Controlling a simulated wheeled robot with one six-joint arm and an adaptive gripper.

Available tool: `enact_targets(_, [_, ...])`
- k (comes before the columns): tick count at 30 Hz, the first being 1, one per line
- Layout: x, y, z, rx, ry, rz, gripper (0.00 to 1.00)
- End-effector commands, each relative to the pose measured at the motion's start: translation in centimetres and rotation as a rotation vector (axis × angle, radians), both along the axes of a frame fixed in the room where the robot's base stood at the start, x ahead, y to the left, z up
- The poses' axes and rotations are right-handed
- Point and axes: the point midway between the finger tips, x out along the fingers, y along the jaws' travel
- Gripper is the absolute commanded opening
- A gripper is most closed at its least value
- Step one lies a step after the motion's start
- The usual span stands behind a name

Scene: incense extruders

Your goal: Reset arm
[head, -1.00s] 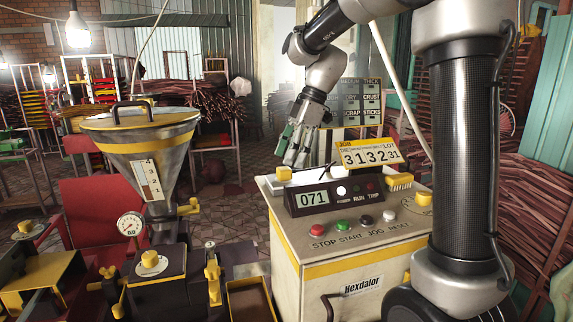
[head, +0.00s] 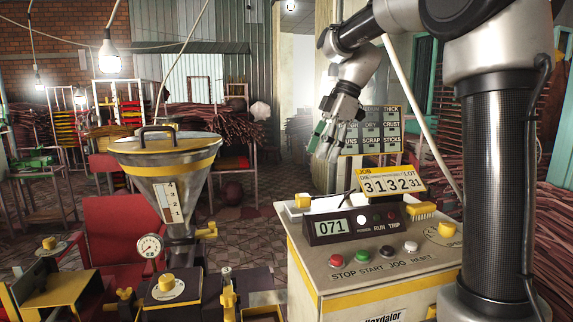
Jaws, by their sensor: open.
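My gripper (head: 322,142) hangs from my bent arm in the upper middle of the head view. It points down and is empty, with its fingers apart. It is above and behind the cream control cabinet (head: 385,262), in front of a dark label board (head: 372,132), and touches neither the cabinet top nor the buttons.
A metal hopper (head: 172,170) with a yellow rim stands left of the cabinet, with a pressure gauge (head: 150,246) below it. Racks of sticks (head: 210,125) line the back. Tiled floor (head: 258,225) is open between hopper and cabinet.

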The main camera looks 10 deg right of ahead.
Motion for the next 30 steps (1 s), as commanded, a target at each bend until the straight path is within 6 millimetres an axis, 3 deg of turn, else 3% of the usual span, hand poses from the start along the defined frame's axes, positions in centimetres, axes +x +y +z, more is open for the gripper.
enact_targets(4, [0.1,0.0,0.0,0.000,0.023,-0.069,0.57])
enact_targets(7, [0.9,-0.4,-0.3,-0.012,0.061,-0.249,0.57])
enact_targets(11, [-0.4,-2.2,-4.1,-0.072,0.183,-0.618,0.57])
enact_targets(14, [-3.9,-4.0,-6.0,-0.118,0.231,-0.926,0.57])
enact_targets(16, [-7.3,-5.4,-7.0,-0.134,0.237,-1.134,0.57])
enact_targets(21, [-14.9,-7.9,-9.0,-0.122,0.195,-1.465,0.57])
enact_targets(27, [-22.2,-9.6,-11.3,-0.086,0.105,-1.577,0.57])
enact_targets(30, [-24.3,-9.8,-11.6,-0.068,0.068,-1.574,0.57])
